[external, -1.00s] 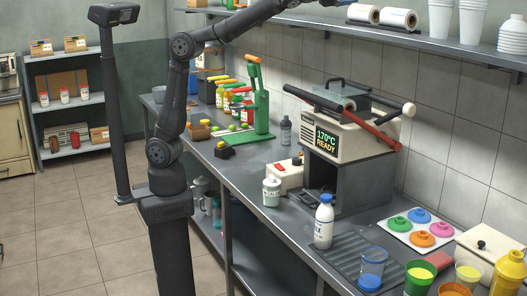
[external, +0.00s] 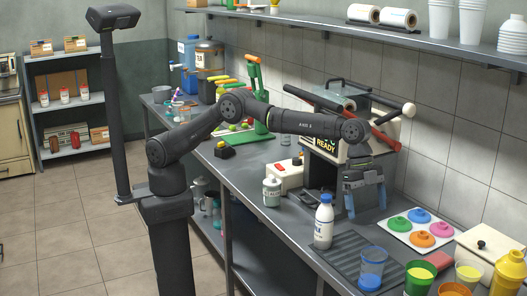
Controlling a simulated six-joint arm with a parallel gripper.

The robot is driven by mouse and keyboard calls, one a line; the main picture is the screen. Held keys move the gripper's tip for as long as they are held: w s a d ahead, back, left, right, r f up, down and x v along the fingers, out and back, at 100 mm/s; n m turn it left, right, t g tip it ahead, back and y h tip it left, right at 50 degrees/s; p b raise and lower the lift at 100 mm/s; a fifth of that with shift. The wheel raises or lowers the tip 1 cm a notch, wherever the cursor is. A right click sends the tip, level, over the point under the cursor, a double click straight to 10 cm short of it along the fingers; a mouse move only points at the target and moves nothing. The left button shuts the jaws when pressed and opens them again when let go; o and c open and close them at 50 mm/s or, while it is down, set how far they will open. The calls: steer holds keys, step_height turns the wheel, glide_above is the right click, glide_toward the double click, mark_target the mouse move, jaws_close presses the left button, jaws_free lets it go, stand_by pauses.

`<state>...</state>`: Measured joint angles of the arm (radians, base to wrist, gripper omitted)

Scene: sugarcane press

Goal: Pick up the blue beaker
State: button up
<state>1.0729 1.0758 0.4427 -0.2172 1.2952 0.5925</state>
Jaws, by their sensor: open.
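The blue beaker (external: 372,262) is a clear, blue-tinted cup with a solid blue lower part. It stands upright on the dark ribbed mat near the front of the counter. My gripper (external: 366,211) points down in front of the press, behind the beaker and higher up in the picture. Its jaws are open with nothing between them, and it is clear of the beaker.
A white bottle with a blue cap (external: 324,222) stands left of the beaker. A white board (external: 396,229) with several coloured lids lies behind. The press (external: 322,165) is partly hidden by my arm.

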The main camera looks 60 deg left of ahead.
mark_target(372, 262)
steer(key=shift+a+x, duration=0.2)
steer(key=shift+x, duration=4.05)
steer(key=shift+a+x, duration=0.15)
steer(key=shift+x, duration=4.05)
steer(key=shift+w+f, duration=0.1)
steer(key=c, duration=1.1)
